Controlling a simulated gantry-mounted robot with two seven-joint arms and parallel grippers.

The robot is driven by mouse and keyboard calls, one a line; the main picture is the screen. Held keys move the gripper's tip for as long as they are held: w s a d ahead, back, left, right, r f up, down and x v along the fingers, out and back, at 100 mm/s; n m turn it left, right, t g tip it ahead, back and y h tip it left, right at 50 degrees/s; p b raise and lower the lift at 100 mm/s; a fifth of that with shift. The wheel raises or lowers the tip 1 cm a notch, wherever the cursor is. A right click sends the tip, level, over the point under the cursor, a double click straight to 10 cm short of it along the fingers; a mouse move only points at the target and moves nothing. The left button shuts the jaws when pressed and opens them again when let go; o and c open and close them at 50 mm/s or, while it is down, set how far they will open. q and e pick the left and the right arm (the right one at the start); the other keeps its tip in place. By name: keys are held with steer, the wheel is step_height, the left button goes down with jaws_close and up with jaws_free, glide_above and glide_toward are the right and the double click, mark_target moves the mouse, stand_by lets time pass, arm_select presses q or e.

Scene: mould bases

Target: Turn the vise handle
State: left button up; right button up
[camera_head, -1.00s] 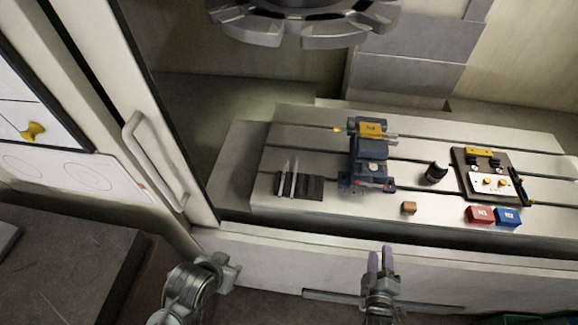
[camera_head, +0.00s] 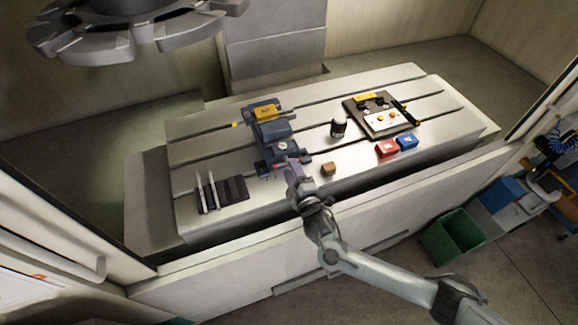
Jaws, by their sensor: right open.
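The vise (camera_head: 278,131) is a dark blue-grey block with a yellow labelled part (camera_head: 266,112) on top, standing on the slotted machine table. My left gripper is not in view.
On the slotted table (camera_head: 360,163) are a dark rack with thin tools (camera_head: 222,193), a small brown block (camera_head: 328,169), a dark bottle (camera_head: 338,127), red (camera_head: 387,149) and blue (camera_head: 407,141) blocks, and a plate fixture (camera_head: 382,122). A green bin (camera_head: 453,235) stands on the floor.

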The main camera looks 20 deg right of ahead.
steer(key=shift+w, duration=1.25)
jaws_close()
